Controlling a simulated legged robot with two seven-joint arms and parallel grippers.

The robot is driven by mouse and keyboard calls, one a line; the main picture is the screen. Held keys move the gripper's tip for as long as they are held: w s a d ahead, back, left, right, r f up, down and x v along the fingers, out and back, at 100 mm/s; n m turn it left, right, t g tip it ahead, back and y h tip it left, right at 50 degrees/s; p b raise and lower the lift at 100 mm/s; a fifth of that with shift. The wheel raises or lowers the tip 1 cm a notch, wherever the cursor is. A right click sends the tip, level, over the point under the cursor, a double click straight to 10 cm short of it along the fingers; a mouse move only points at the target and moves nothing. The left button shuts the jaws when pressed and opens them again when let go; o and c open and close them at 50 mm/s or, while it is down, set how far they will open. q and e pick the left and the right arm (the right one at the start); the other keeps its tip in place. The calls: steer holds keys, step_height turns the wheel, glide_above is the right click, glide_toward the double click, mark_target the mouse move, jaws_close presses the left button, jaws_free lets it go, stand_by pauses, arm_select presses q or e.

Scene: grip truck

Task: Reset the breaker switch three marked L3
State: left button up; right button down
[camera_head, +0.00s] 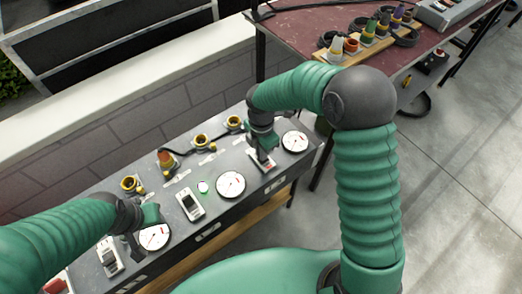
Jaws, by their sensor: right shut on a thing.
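The dark control panel (215,219) carries three breaker switches in a row, each beside a round white dial. The right-hand breaker switch (265,164) is partly hidden under my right gripper (262,153), which points down and is shut on it. The middle breaker switch (190,206) is white and grey and stands clear of both grippers. The left-hand breaker switch (109,257) lies just left of my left gripper (143,229). My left gripper hovers over or beside the left dial (154,237); its finger opening is unclear. The L markings are too small to read.
A dark red table (290,32) with coloured plugs (367,38) stands behind at right. Grey floor (455,190) is free at right.

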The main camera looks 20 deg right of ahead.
arm_select(q)
steer(key=shift+d+r, duration=0.1)
steer(key=shift+d, duration=0.1)
arm_select(e)
steer(key=shift+d, duration=0.2)
arm_select(q)
steer(key=shift+a, duration=0.1)
arm_select(e)
steer(key=shift+s, duration=0.1)
steer(key=shift+s+r+t, duration=0.1)
steer(key=shift+t, duration=0.4)
steer(key=shift+s+d+t+y, duration=0.25)
steer(key=shift+s+t+y, duration=0.25)
steer(key=shift+t, duration=0.3)
steer(key=shift+s+d+f+t, duration=0.15)
steer(key=shift+f+t, duration=0.15)
steer(key=shift+t, duration=0.3)
arm_select(q)
steer(key=shift+f+b, duration=0.5)
steer(key=shift+f, duration=0.05)
arm_select(e)
steer(key=shift+s+f+t+y, duration=0.1)
steer(key=shift+s+t+y, duration=0.25)
steer(key=shift+t, duration=0.35)
